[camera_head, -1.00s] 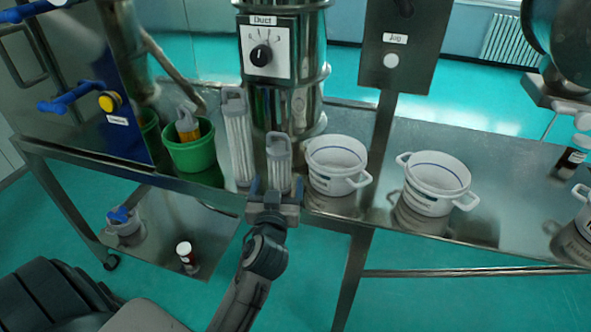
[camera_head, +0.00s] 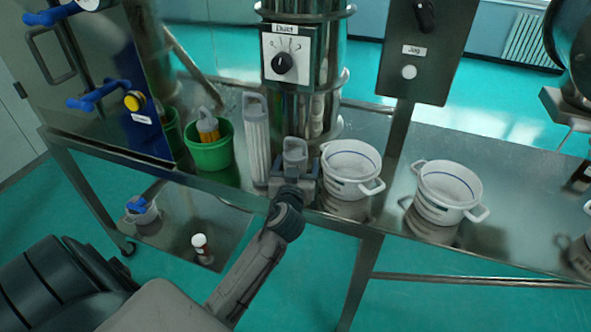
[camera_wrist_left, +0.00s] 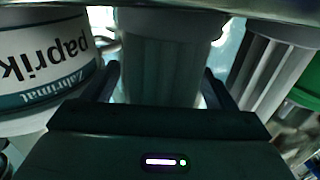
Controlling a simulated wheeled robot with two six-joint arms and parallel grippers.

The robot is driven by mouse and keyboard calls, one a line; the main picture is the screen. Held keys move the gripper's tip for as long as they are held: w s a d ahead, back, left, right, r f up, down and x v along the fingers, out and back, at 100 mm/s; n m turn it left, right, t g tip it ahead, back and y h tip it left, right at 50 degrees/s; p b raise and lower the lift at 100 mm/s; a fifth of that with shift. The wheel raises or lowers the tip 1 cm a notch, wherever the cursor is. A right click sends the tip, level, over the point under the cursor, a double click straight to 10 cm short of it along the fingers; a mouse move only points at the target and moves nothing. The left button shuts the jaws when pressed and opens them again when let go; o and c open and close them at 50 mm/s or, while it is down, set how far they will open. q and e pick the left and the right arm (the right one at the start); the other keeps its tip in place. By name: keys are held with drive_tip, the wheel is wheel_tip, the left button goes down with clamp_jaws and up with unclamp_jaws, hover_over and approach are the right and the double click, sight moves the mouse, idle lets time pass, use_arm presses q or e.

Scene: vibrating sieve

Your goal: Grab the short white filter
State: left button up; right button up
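The short white filter (camera_head: 295,153) stands upright on the steel table, its looped grey handle on top. My left gripper (camera_head: 294,180) is at the front of its lower part, one finger on each side. In the left wrist view the pale ribbed filter (camera_wrist_left: 165,60) fills the gap between the spread fingers (camera_wrist_left: 160,92). Narrow gaps seem to show beside it; firm contact cannot be made out. A taller white filter (camera_head: 256,140) stands just left of it. My right gripper is not in view.
A green bucket (camera_head: 209,158) holding a yellow filter stands further left. The steel machine (camera_head: 325,110) rises close behind. A paprika label (camera_wrist_left: 45,60) shows in the wrist view.

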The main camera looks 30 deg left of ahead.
use_arm(q)
drive_tip(key=c, duration=1)
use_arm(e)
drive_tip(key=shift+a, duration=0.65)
